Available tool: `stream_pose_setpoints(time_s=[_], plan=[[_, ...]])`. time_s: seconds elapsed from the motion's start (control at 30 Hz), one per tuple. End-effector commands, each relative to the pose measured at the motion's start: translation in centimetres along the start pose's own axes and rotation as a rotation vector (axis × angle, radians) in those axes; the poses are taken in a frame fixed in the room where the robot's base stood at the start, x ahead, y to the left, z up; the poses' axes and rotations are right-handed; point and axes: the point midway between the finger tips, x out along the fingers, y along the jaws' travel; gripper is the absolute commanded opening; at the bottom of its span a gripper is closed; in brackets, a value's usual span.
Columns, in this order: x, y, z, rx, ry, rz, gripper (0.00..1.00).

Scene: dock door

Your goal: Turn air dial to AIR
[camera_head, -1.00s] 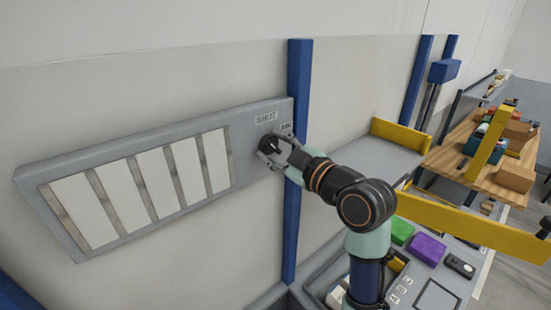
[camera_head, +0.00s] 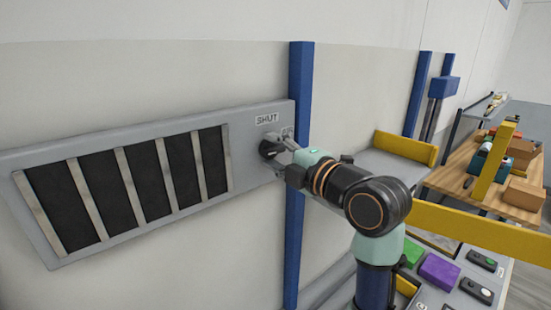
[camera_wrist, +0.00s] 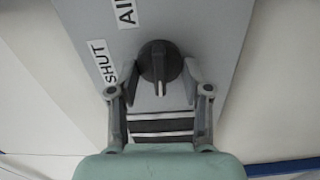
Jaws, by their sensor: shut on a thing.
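The air dial (camera_head: 268,149) is a round black knob on the right end of the grey vent panel (camera_head: 250,170). In the wrist view the dial (camera_wrist: 155,52) sits between the fingertips of my gripper (camera_wrist: 161,75), which is shut on it. The SHUT label (camera_head: 267,118) is above the dial; the AIR label (camera_head: 288,131) is partly hidden by my gripper (camera_head: 281,150). Both the SHUT label (camera_wrist: 103,62) and the AIR label (camera_wrist: 126,12) show in the wrist view. The vent slots (camera_head: 145,185) show dark openings.
A blue post (camera_head: 296,230) stands right beside the panel, behind my arm. A yellow rail (camera_head: 480,225), a bench with green (camera_head: 411,252) and purple blocks (camera_head: 439,268), and a wooden table with boxes (camera_head: 525,193) are at right.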

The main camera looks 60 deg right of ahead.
Motion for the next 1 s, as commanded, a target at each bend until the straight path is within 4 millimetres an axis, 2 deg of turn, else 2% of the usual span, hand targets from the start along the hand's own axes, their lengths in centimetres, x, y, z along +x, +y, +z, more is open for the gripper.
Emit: stream_pose_setpoints(time_s=[0.23, 0.7, 0.73, 0.83, 0.87, 1.0], plan=[[0.02, -0.09, 0.0, -0.06, 0.0, -0.001, 0.14], [0.03, -0.06, 0.0, -0.071, 0.0, -0.001, 0.14], [0.03, -0.07, 0.0, -0.071, 0.0, -0.001, 0.53], [0.03, -0.06, 0.0, -0.07, 0.0, -0.001, 0.7], [0.03, -0.06, 0.0, -0.07, 0.0, -0.001, 0.72], [0.02, -0.05, 0.0, -0.07, 0.0, -0.001, 0.72]])
